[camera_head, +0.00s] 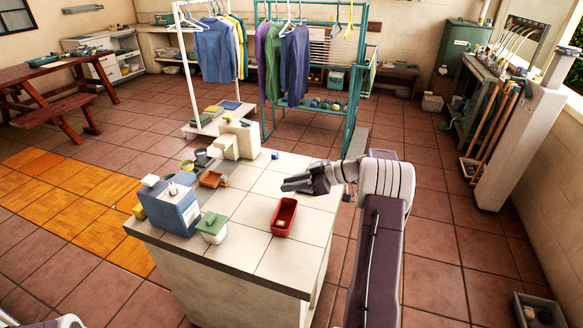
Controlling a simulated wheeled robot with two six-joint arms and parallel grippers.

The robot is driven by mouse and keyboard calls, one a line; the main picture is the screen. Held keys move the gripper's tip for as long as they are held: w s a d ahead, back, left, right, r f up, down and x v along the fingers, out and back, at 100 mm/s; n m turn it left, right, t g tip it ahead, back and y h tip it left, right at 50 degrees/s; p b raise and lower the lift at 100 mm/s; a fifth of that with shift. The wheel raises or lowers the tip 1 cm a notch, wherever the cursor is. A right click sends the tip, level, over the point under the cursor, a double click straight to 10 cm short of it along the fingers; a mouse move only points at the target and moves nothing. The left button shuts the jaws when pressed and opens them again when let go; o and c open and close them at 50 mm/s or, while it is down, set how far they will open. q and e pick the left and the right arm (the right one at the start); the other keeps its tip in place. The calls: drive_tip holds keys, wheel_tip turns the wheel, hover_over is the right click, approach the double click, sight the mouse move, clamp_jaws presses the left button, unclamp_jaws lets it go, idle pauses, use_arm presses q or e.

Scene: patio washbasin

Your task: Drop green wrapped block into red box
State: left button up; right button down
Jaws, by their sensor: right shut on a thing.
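The red box (285,217) is an open rectangular tray near the right front edge of the tiled counter (240,262). A small tan piece (281,223) lies inside it. My right gripper (290,184) reaches in from the right, just above and behind the red box, pointing left. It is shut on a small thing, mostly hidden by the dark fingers. I take this for the green wrapped block, as no such block shows clearly elsewhere, but its colour cannot be made out. My left gripper is not in view; only white parts of my left arm show at the bottom left.
Left of the red box stand a white pot with a green lid (213,227) and a blue-grey dispenser (174,205). A small blue item (275,155) sits at the back edge.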

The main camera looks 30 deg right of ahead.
sight(291, 215)
drive_tip(key=shift+s+a, duration=0.1)
drive_tip(key=shift+s, duration=0.25)
drive_tip(key=shift+w+f, duration=0.1)
drive_tip(key=shift+f, duration=0.45)
wheel_tip(291, 215, down, 3)
drive_tip(key=shift+r, duration=0.1)
wheel_tip(291, 215, down, 2)
drive_tip(key=b, duration=0.2)
drive_tip(key=shift+b, duration=0.3)
drive_tip(key=shift+f+b, duration=0.2)
drive_tip(key=shift+b, duration=0.15)
drive_tip(key=shift+r, duration=0.1)
